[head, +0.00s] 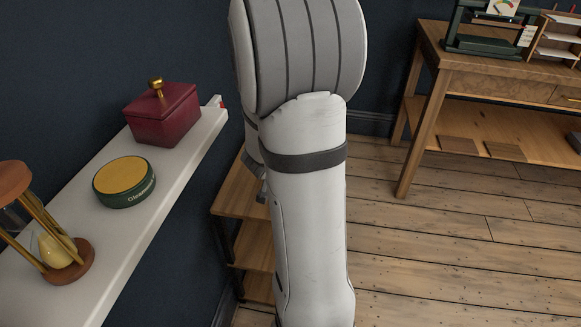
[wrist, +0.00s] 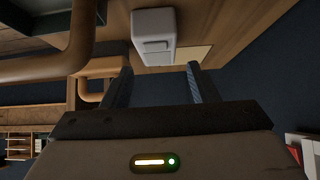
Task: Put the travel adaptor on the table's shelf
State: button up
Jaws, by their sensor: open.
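In the wrist view my gripper (wrist: 160,68) is open and empty, with two dark fingers apart. A white blocky thing with a stepped face (wrist: 154,32), which looks like the travel adaptor, sits beyond the fingertips against a brown wooden surface (wrist: 210,35). It lines up roughly with the gap between the fingers and appears apart from them. A wooden table (head: 440,60) stands at the right, with a lower shelf (head: 470,115) holding flat brown squares. A small wooden stand with lower boards (head: 255,240) is partly behind my arm.
A white wall shelf (head: 150,225) at left holds a red box (head: 163,115), a yellow-topped round tin (head: 124,182) and an hourglass (head: 45,235). A dark green apparatus (head: 485,30) stands on the table. The plank floor (head: 430,260) at right is clear. A thick brown curved bar (wrist: 78,50) is left of the fingers.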

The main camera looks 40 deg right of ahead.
jog(key=shift+o, duration=0.4)
jog(key=b+x, duration=0.4)
jog(key=x, duration=0.3)
jog(key=shift+w+d+f, duration=0.1)
jog(key=shift+d+f, duration=0.15)
jog(key=shift+d, duration=0.1)
jog(key=shift+r, duration=0.15)
jog(key=shift+c, duration=0.2)
jog(key=c, duration=0.8)
jog(key=shift+c, duration=0.2)
jog(key=shift+r, duration=0.1)
